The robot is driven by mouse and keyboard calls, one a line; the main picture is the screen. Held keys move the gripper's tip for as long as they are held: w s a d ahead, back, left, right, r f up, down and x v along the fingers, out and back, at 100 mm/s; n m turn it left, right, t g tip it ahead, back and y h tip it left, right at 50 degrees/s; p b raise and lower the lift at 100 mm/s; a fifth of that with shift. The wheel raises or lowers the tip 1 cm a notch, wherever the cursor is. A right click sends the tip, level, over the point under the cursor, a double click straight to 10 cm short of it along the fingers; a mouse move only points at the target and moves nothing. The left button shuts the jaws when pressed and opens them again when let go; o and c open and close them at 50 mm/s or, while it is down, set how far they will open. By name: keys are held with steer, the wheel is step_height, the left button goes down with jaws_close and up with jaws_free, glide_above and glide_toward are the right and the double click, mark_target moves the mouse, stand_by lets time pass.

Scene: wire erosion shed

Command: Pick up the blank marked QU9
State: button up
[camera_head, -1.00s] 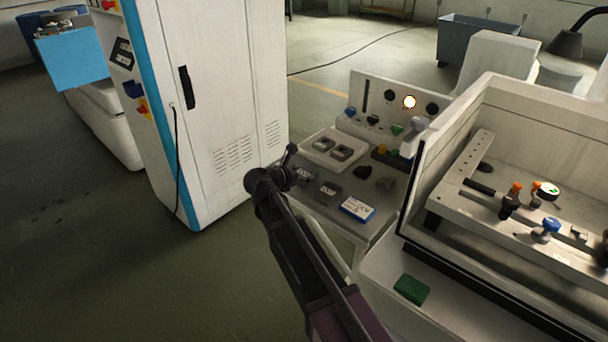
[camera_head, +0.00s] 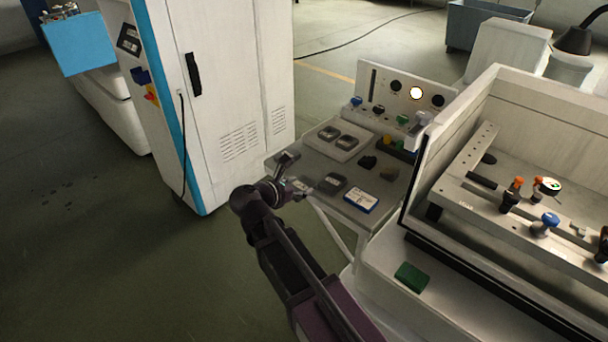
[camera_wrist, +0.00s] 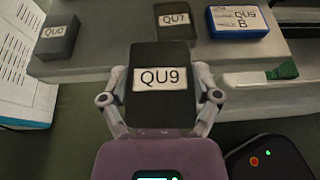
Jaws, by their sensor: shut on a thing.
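The blank marked QU9 (camera_wrist: 158,105) is a dark block with a white label. My gripper (camera_wrist: 162,76) is shut on it, one finger at each side, with the label facing the wrist camera. In the wrist view, floor shows beside the held blank, just off the table edge. In the head view, my gripper (camera_head: 290,180) is at the left edge of the small table (camera_head: 318,165); the blank is hard to make out there.
A grey blank marked QU7 (camera_wrist: 175,22), another labelled blank (camera_wrist: 55,36), seemingly QU0, and a blue-edged box labelled QU9 B (camera_wrist: 238,22) lie close by on the table. A white tray (camera_head: 325,148) holds dark blocks behind. A tall white cabinet (camera_head: 235,90) stands left; floor before it is clear.

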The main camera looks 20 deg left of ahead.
steer(key=shift+s+d+r, duration=0.1)
steer(key=shift+s, duration=0.5)
steer(key=shift+s+d+r, duration=0.1)
steer(key=shift+s, duration=0.45)
